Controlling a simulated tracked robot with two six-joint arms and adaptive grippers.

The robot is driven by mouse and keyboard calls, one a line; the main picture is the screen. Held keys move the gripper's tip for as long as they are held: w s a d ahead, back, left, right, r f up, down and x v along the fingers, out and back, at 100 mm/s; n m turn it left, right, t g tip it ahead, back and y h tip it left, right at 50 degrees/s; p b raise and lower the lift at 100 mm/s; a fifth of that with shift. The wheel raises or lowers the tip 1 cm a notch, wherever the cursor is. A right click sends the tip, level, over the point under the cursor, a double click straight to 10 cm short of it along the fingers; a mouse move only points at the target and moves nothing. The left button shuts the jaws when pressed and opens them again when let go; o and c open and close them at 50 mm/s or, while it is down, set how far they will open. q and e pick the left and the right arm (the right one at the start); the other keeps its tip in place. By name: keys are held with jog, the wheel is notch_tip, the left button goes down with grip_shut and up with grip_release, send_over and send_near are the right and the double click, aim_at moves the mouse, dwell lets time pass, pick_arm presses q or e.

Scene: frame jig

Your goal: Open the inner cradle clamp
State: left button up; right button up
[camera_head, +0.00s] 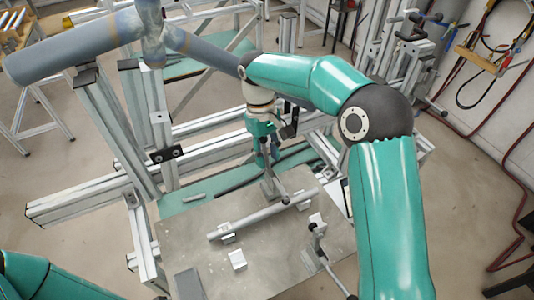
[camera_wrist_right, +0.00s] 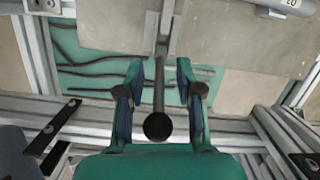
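The inner cradle clamp (camera_head: 268,188) stands on the grey plate beside the silver tube (camera_head: 262,216). Its lever ends in a dark round knob (camera_wrist_right: 158,126). My right gripper (camera_head: 268,156) is above and behind this clamp. In the right wrist view, the open gripper (camera_wrist_right: 158,70) has one finger on each side of the lever, with gaps on both sides. The clamp's base is partly cut off there, and its contact with the tube is unclear. A second clamp (camera_head: 318,246) stands nearer on the plate. My left gripper is out of view; only its teal arm shows at lower left.
The plate (camera_head: 190,236) carries small white cradle blocks (camera_head: 237,260) and a dark grey block (camera_head: 187,284). Aluminium frame rails (camera_head: 100,195) run behind it. A large grey-blue pipe (camera_head: 75,50) crosses the upper left. Hoses hang on the right wall.

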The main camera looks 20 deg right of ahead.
jog(key=v, duration=1.1)
jog(key=shift+w+a+r, duration=0.1)
jog(key=shift+w+r, duration=0.05)
jog(key=shift+r, duration=0.2)
